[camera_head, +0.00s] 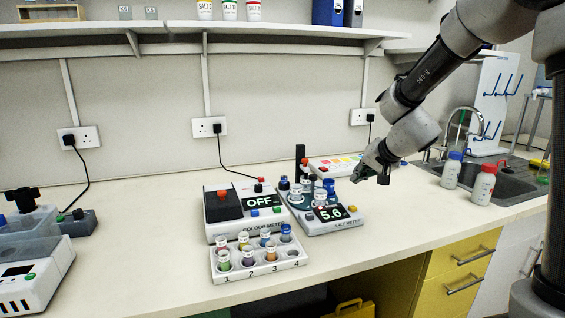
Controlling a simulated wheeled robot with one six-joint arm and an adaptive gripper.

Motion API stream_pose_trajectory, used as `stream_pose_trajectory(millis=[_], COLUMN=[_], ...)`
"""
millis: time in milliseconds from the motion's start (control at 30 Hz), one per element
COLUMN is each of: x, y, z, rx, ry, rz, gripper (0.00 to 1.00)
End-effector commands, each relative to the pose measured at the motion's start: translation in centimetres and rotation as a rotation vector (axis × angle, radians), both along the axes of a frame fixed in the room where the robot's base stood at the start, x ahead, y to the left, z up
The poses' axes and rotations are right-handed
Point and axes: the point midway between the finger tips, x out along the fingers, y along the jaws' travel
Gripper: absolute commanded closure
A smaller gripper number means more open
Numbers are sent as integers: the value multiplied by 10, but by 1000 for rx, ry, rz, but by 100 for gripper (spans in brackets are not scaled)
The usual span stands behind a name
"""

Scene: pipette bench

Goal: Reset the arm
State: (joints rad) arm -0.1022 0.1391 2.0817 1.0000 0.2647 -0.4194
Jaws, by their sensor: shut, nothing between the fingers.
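My arm reaches in from the upper right. My gripper (369,178) is shut and empty. It is above the bench, just right of the salt meter (345,221), whose display reads about 5.6. The gripper is small in this view and its fingertips are hard to make out. Left of the salt meter stands the colour meter (222,229), whose display reads OFF. I cannot tell exactly how high the gripper is above the bench.
A white rack (262,270) with several vials stands in front of the meters. Two bottles, blue-capped (452,172) and red-capped (484,187), stand by the sink (520,187). A shelf (130,29) runs above. The bench (140,230) is clear at middle left.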

Motion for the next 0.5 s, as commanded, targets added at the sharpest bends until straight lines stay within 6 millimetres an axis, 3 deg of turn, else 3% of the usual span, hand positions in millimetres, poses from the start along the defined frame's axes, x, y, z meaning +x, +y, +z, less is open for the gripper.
stream_pose_trajectory(millis=[400,500], x=[-1,-16], y=[1,8], z=[-1,-10], rx=[14,42], ry=[9,79], rz=[-9,29], gripper=[100,100])
